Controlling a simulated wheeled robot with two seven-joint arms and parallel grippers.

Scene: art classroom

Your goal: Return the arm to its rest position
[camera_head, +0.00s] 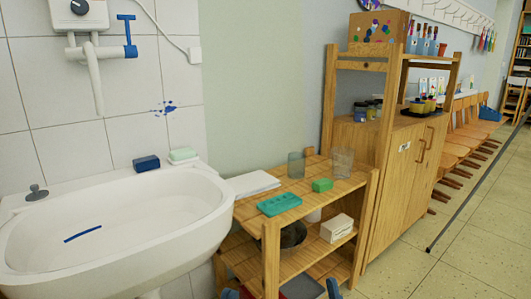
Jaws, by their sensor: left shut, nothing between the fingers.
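Neither part visibly holds anything.
A white sink (120,225) fills the left. The low shelf holds a teal box (279,204), a green block (322,185), clear cups and a white box (336,228). A wooden cabinet (400,175) stands behind it. Open floor (470,260) lies at the right.

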